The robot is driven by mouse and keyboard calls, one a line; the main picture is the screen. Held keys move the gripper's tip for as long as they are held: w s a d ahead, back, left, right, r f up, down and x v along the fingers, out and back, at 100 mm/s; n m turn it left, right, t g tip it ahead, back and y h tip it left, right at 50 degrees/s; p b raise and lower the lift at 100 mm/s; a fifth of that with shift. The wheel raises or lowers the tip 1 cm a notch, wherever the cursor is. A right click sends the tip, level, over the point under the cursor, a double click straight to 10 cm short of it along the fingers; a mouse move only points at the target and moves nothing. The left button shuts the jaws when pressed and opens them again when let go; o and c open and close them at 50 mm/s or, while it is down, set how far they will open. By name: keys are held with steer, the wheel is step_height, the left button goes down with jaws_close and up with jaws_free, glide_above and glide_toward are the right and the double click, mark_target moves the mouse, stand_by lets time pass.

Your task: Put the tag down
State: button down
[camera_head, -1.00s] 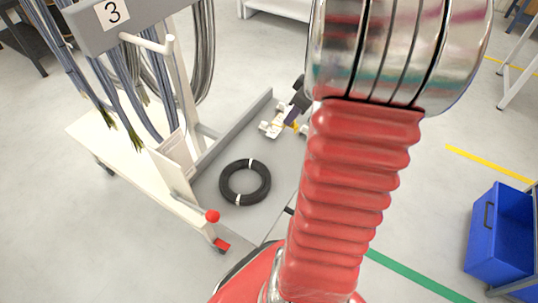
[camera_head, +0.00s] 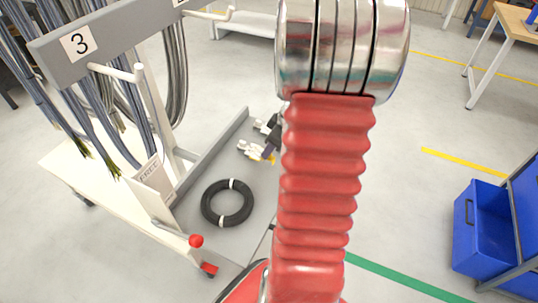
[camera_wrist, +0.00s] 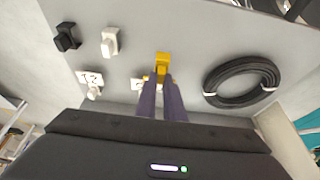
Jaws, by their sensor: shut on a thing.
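My gripper (camera_wrist: 161,82) has its two dark purple fingers close together, shut on a small yellow piece that I take to be the tag (camera_wrist: 162,62). The yellow also shows in the head view (camera_head: 270,158), low over the grey cart deck (camera_head: 190,190). I cannot tell whether it touches the deck. In the wrist view a white piece with dark marks (camera_wrist: 137,84) is partly hidden behind the fingers; I cannot tell whether it is joined to the yellow.
A black cable coil (camera_head: 227,203) with white bands lies on the deck; it is right of the fingers in the wrist view. A black block (camera_wrist: 66,38) and a white block (camera_wrist: 110,42) are at left there.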

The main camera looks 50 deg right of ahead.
steer(key=shift+f, duration=1.4)
steer(key=c, duration=1.9)
jaws_free()
steer(key=shift+o, duration=0.2)
steer(key=v, duration=1.2)
